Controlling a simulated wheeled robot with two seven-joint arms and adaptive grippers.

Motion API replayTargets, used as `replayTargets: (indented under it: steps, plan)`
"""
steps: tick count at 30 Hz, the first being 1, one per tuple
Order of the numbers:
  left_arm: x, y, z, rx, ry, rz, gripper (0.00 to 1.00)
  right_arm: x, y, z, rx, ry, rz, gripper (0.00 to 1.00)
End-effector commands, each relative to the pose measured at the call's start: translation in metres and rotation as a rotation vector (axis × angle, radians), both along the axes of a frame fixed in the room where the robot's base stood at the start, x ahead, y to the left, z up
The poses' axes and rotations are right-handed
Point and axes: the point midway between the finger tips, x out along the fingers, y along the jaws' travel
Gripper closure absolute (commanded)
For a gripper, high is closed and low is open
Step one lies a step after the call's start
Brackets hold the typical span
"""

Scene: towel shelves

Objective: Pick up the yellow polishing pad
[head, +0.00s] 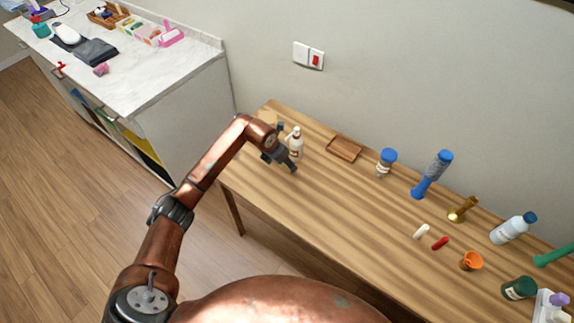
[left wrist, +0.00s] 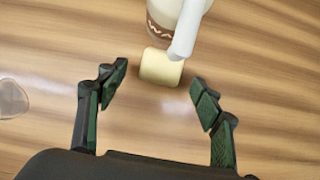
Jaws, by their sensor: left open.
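The yellow polishing pad (left wrist: 160,68) is a small pale yellow block on the wooden table, just in front of a white bottle in the left wrist view. In that view my left gripper (left wrist: 158,92) is open, with its two dark fingers apart and the pad ahead, between and slightly beyond the fingertips. In the head view my left gripper (head: 289,164) is low over the left end of the table, next to the white bottle (head: 295,142). The pad cannot be made out in the head view. My right gripper is not in view.
The bottle stands right behind the pad, and its spout overhangs the pad's right side in the left wrist view. A clear round object (left wrist: 12,98) lies at the left. A wooden tray (head: 344,149) and a blue-capped jar (head: 386,162) stand farther right on the table.

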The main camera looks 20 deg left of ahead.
Motion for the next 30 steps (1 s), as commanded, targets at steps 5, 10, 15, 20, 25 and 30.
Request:
replayTargets:
  steps: [5, 10, 15, 20, 25, 30]
  plan:
    - [0.007, -0.004, -0.018, -0.002, 0.0, 0.0, 0.4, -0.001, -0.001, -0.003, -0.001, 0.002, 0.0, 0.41]
    - [0.008, -0.004, -0.02, -0.001, -0.002, 0.0, 0.4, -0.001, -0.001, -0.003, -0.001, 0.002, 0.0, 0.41]
    - [0.008, -0.004, -0.02, -0.001, -0.002, 0.0, 0.45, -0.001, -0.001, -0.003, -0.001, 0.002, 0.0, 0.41]
    - [0.008, -0.004, -0.02, -0.002, -0.001, 0.0, 0.56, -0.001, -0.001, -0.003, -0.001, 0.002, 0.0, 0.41]
    - [0.008, -0.004, -0.02, -0.002, -0.002, 0.0, 0.67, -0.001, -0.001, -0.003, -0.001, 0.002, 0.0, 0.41]
    - [0.008, -0.004, -0.02, -0.001, -0.003, 0.0, 0.74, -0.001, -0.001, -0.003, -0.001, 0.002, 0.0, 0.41]
